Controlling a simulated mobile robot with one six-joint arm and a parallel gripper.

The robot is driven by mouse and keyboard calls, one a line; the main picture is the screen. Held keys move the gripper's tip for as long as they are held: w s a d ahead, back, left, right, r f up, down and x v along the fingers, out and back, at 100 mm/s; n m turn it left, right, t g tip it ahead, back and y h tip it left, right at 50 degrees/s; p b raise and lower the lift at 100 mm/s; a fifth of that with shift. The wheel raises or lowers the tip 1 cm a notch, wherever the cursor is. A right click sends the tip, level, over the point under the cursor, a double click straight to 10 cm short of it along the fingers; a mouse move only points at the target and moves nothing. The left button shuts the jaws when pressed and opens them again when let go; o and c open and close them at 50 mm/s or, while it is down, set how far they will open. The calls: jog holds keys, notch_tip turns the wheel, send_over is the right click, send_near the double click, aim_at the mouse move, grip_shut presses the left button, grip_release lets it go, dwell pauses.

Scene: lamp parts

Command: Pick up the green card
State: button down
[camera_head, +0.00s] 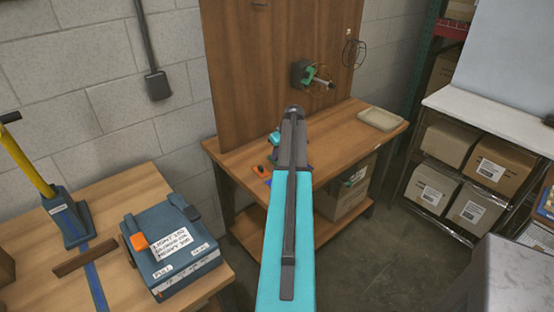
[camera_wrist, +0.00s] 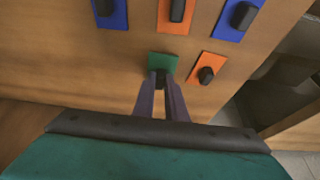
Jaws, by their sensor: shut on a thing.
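The green card (camera_wrist: 163,62) shows in the wrist view at the tips of my gripper (camera_wrist: 160,84). It is a small green rectangle with a dark knob, and the two fingers are closed together on that knob. The card lies over the wooden table top, and I cannot tell whether it is touching or just above it. In the head view my arm hides the card, and the fingertips are not clearly seen.
Orange cards (camera_wrist: 206,68) and blue cards (camera_wrist: 242,19) with black knobs lie close by on the wooden table (camera_head: 345,140). A blue box (camera_head: 172,249) stands on the left table. A shelf with cartons (camera_head: 478,208) is at the right.

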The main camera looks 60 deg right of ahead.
jog(key=shift+r, duration=0.45)
jog(key=s+a+b, duration=0.1)
jog(key=s+a, duration=0.1)
jog(key=s, duration=0.2)
jog(key=s+a+r+b, duration=0.1)
jog(key=s+a+b, duration=0.1)
jog(key=s, duration=0.3)
jog(key=s+a+b, duration=0.1)
jog(key=s+a, duration=0.2)
jog(key=s, duration=0.2)
jog(key=shift+s+a+r+b, duration=0.1)
jog(key=shift+a+r+b, duration=0.15)
jog(key=shift+r+b, duration=0.15)
jog(key=w+a+r+n+y, duration=0.1)
jog(key=w+a+r+n, duration=0.2)
jog(key=w+a, duration=1.15)
jog(key=w+a+r+n+y, duration=0.1)
jog(key=w+a+r+n, duration=0.2)
jog(key=w+a, duration=1.1)
jog(key=w+a+r, duration=0.2)
jog(key=a, duration=0.9)
jog(key=w+a+r+m, duration=0.1)
jog(key=w+a+r, duration=0.1)
jog(key=a, duration=0.9)
jog(key=w+a+r+m, duration=0.1)
jog(key=w+a+r, duration=0.1)
jog(key=a, duration=0.9)
jog(key=shift+w+a+r+h, duration=0.2)
jog(key=shift+w+r+h, duration=0.1)
jog(key=shift+w, duration=0.35)
